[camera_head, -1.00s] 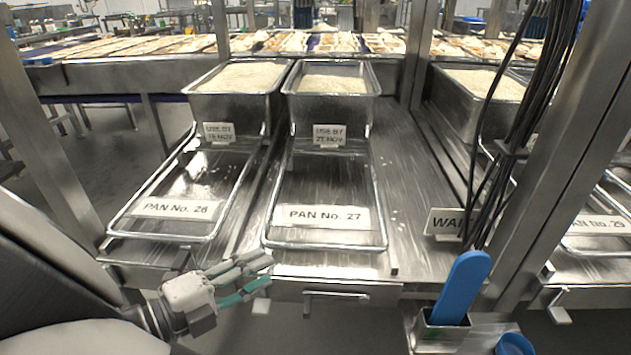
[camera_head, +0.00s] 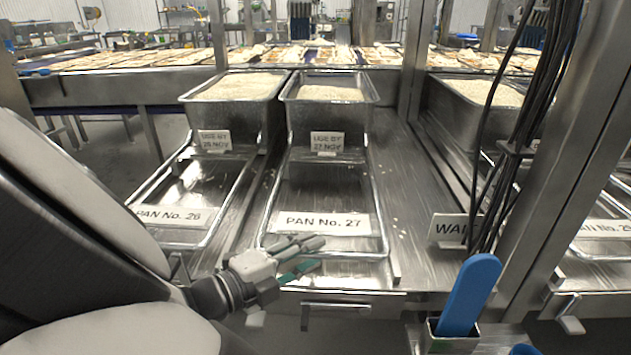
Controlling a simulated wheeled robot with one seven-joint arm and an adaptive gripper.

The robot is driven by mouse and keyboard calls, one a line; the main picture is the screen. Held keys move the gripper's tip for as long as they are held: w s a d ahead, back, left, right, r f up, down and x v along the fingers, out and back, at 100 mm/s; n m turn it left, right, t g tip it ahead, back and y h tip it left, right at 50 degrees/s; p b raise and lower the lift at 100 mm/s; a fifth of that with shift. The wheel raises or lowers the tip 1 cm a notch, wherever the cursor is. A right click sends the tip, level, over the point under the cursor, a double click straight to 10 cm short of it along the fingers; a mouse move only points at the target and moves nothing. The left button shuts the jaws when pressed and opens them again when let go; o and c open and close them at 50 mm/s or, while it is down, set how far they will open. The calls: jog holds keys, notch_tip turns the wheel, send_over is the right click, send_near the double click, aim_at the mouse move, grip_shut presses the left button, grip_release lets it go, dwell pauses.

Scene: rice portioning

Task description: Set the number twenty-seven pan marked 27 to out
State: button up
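The number 27 pan (camera_head: 303,122) is a deep steel pan of rice at the back of its rails, with a use-by tag on its front. A wire frame (camera_head: 379,215) runs forward from it, and the label PAN No. 27 (camera_head: 335,223) lies across its front end. A bar handle (camera_head: 340,304) sits on the bench front below. My gripper (camera_head: 318,254) is at the front left of the frame, just below the label in the picture. Its teal-padded fingers look parted, with nothing seen between them. I cannot tell whether it touches the frame.
The number 26 pan (camera_head: 205,118) and its frame stand left, partly behind my arm. Right are a WAIT sign (camera_head: 449,230), hanging black cables (camera_head: 513,150), a steel post (camera_head: 550,140) and a blue paddle (camera_head: 468,297) in a holder.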

grip_shut()
jog(key=shift+s, duration=0.15)
